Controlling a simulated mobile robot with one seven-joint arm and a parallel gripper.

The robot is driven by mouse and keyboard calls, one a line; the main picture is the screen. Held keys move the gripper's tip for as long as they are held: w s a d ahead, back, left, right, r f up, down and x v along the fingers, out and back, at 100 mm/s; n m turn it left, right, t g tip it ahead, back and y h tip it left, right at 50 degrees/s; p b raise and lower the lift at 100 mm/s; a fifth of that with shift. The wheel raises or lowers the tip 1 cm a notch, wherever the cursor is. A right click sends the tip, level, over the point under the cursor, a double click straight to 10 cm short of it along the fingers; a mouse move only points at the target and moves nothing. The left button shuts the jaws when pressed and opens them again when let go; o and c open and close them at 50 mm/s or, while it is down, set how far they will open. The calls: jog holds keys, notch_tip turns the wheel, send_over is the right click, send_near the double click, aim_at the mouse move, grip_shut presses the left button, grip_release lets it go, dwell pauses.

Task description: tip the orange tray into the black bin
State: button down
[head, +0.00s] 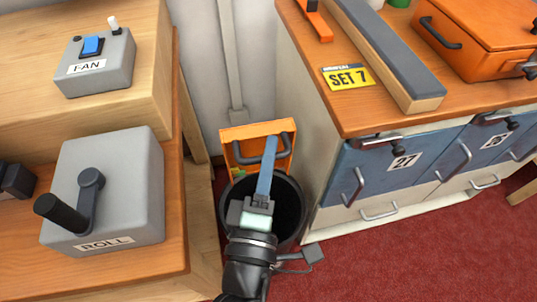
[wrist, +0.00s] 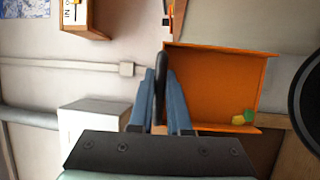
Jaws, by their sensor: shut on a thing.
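The orange tray (head: 247,133) is held up at the far edge of the black bin (head: 290,207). Its open inside shows in the wrist view (wrist: 208,85), with small green and yellow pieces (wrist: 243,117) in one corner. The tray looks steeply tilted. My fingers and wrist hide part of the tray and the bin. The bin's dark rim also shows at the right of the wrist view (wrist: 296,100).
A wooden bench with a grey ROLL crank box (head: 110,190) and FAN switch box (head: 97,62) stands on the left. A cabinet with blue drawers (head: 385,180) stands close on the right, holding an orange case (head: 480,40). The bin stands in the gap between them.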

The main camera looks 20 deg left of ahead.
jog(key=shift+s+d+f+m+t+b, duration=0.2)
jog(key=shift+s+d+f+t+b, duration=0.35)
jog(key=shift+b, duration=1.7)
jog(key=shift+s+d+f+m+t+b, duration=0.25)
jog(key=shift+s+f+b, duration=0.45)
jog(key=shift+b, duration=1.5)
jog(key=shift+r, duration=0.1)
